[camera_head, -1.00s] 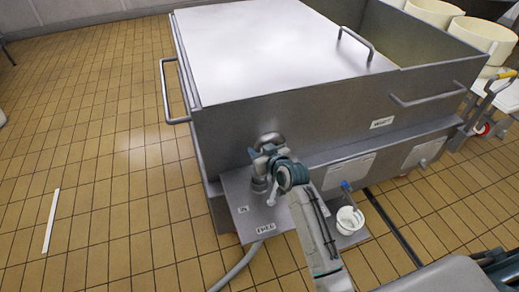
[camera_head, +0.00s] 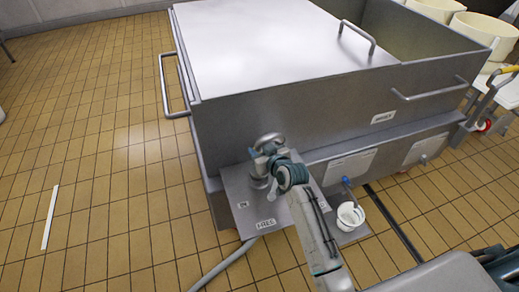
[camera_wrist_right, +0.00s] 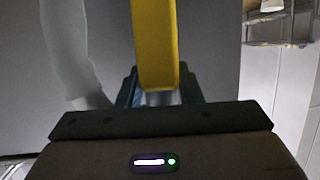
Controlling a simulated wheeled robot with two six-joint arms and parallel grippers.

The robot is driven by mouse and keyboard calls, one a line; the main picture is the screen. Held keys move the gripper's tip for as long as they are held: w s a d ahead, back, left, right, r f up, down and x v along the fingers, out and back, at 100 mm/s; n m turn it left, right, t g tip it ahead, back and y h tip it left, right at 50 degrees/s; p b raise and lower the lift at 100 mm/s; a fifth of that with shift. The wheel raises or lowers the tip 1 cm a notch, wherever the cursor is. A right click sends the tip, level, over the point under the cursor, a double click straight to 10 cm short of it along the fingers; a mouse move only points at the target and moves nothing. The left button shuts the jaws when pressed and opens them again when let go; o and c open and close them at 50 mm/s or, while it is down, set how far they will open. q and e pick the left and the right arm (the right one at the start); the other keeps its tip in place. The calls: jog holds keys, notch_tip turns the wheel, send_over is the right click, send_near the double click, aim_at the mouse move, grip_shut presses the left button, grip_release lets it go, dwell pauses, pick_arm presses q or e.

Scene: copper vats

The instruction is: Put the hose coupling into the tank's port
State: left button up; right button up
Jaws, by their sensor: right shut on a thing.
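The grey metal tank (camera_head: 290,115) fills the middle of the head view. My right gripper (camera_head: 264,162) is at its near side, above a metal shelf with small labels. A shiny bent metal fitting (camera_head: 268,140) shows at the jaws, close to the tank wall; I take it for the hose coupling. I cannot make out the port's opening. My left gripper is not in view.
The labelled shelf (camera_head: 240,190) juts out below the gripper. A grey hose (camera_head: 225,262) runs from under it across the tiled floor. Tank handles (camera_head: 170,85) stick out. The left floor is mostly clear.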

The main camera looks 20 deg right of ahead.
jog(key=shift+f, duration=0.45)
dwell(0.8)
